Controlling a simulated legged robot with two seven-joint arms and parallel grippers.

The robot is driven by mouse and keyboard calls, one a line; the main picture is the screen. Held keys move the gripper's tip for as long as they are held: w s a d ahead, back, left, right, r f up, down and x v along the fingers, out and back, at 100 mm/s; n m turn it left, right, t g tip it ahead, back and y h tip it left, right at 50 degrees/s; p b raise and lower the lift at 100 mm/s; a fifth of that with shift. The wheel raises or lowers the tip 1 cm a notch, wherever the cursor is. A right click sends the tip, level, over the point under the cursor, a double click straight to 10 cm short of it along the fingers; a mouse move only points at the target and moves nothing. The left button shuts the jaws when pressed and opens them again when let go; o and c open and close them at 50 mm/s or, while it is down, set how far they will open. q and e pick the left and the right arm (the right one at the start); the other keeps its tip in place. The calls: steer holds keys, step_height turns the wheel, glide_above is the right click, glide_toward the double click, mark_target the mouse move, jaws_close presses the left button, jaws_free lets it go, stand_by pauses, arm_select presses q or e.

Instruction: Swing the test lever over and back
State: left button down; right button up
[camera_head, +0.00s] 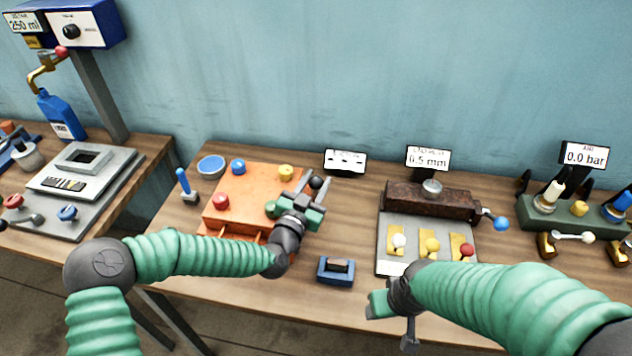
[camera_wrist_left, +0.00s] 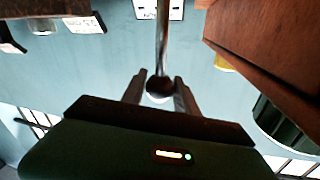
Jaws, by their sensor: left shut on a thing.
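The test lever's black ball knob (camera_head: 316,182) is at the right side of the orange box (camera_head: 255,185). In the left wrist view the lever is a thin metal rod (camera_wrist_left: 162,45) ending in a dark ball (camera_wrist_left: 159,88). My left gripper (camera_head: 313,185) is shut on this ball, and its two fingers (camera_wrist_left: 160,84) press it from both sides. The gripper body hides the lever's base in the head view. My right gripper (camera_head: 388,312) hangs over the front edge of the table, away from the lever; its finger opening cannot be made out.
The orange box carries red, blue, yellow and green knobs. A small display (camera_head: 346,162) stands behind the lever. A blue block (camera_head: 336,271) lies in front. A grey plate (camera_head: 400,226) with coloured balls is to the right, and a blue-handled stick (camera_head: 184,183) to the left.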

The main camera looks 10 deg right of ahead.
arm_select(q)
steer(key=shift+s+f, duration=0.15)
steer(key=shift+s, duration=0.05)
arm_select(e)
steer(key=shift+w, duration=0.1)
arm_select(q)
steer(key=shift+s, duration=0.1)
arm_select(e)
steer(key=shift+f, duration=0.1)
arm_select(q)
steer(key=shift+b+v, duration=0.3)
steer(key=shift+v, duration=0.8)
arm_select(e)
steer(key=shift+f, duration=0.2)
arm_select(q)
steer(key=s+a+f+b, duration=0.1)
steer(key=s+f+b, duration=0.1)
steer(key=s, duration=0.3)
steer(key=shift+s+a+f, duration=0.2)
steer(key=shift+f, duration=0.1)
arm_select(e)
steer(key=shift+s+x, duration=0.25)
steer(key=shift+x, duration=0.9)
steer(key=shift+s+f, duration=0.1)
